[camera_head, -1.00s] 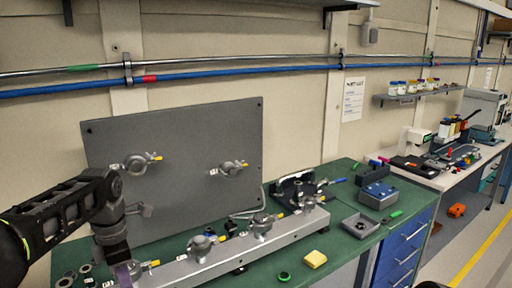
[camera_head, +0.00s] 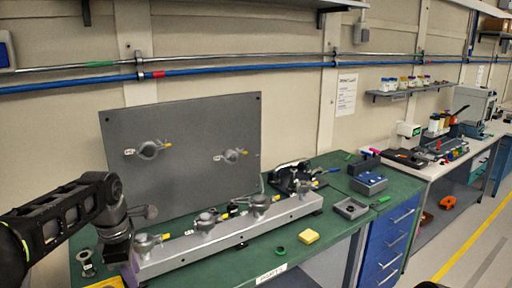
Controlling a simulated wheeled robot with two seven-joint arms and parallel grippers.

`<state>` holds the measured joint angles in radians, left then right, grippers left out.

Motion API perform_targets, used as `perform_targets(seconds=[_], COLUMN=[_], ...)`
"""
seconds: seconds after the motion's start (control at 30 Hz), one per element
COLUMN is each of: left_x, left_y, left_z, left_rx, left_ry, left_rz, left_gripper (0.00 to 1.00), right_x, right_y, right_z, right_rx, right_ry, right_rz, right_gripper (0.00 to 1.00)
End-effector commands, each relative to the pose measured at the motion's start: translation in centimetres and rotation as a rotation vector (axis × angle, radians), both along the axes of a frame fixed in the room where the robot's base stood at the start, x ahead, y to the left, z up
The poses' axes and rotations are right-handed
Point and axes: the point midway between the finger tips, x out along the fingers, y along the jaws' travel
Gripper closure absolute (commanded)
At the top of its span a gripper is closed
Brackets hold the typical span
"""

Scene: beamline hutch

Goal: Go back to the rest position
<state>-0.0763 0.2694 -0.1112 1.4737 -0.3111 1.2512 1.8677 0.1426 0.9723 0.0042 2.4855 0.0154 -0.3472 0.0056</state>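My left arm comes in from the left edge, with its black wrist over the left end of the green workbench (camera_head: 215,262). My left gripper (camera_head: 130,272) points down beside the left end of a grey rail (camera_head: 190,252) that carries several clamp fittings. Its fingertips are small and partly cut off at the lower edge, so I cannot tell whether they are open or shut or touch anything. My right gripper is not in view; only a dark piece shows at the bottom right edge.
A grey upright panel (camera_head: 185,185) with two clamps stands behind the rail. Floor shows at right.

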Motion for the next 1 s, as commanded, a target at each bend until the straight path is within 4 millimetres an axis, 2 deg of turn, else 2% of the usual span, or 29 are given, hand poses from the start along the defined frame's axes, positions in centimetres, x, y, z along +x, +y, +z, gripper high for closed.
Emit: perform_targets(seconds=[0.13,0.27,0.37,0.43,0.5,0.57,0.6,0.67,0.7,0.77,0.8,0.9,1.0], left_x=[2.2,4.1,5.3,5.2,4.2,2.4,0.9,-1.9,-4.1,-7.8,-10.4,-16.8,-22.2], left_y=[-1.4,-3.8,-6.6,-9.1,-11.8,-13.7,-14.8,-16.2,-17.0,-18.1,-18.7,-19.9,-20.7], left_z=[-1.1,-3.8,-8.0,-12.8,-18.1,-22.4,-25.2,-29.1,-31.4,-34.6,-36.5,-40.0,-42.0], left_rx=[0.010,0.035,0.066,0.096,0.130,0.159,0.174,0.190,0.195,0.191,0.181,0.119,0.025], left_ry=[-0.102,-0.196,-0.275,-0.331,-0.381,-0.413,-0.427,-0.436,-0.437,-0.428,-0.415,-0.367,-0.306], left_rz=[-0.208,-0.451,-0.694,-0.900,-1.098,-1.243,-1.326,-1.435,-1.497,-1.577,-1.617,-1.673,-1.676], left_gripper=[0.72,0.72,0.72,0.72,0.72,0.72,0.72,0.72,0.72,0.72,0.72,0.72,0.72], right_x=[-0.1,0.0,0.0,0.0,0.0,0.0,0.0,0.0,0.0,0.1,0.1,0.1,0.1], right_y=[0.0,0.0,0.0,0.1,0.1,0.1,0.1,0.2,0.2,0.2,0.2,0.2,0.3], right_z=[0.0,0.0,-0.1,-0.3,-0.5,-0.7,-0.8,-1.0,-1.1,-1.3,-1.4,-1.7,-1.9], right_rx=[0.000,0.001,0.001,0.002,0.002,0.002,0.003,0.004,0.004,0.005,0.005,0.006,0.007], right_ry=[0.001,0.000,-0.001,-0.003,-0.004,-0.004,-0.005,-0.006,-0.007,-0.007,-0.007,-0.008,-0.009], right_rz=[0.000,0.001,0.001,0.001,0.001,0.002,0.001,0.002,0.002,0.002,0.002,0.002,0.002], right_gripper=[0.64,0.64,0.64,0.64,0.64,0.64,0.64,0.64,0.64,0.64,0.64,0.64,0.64])
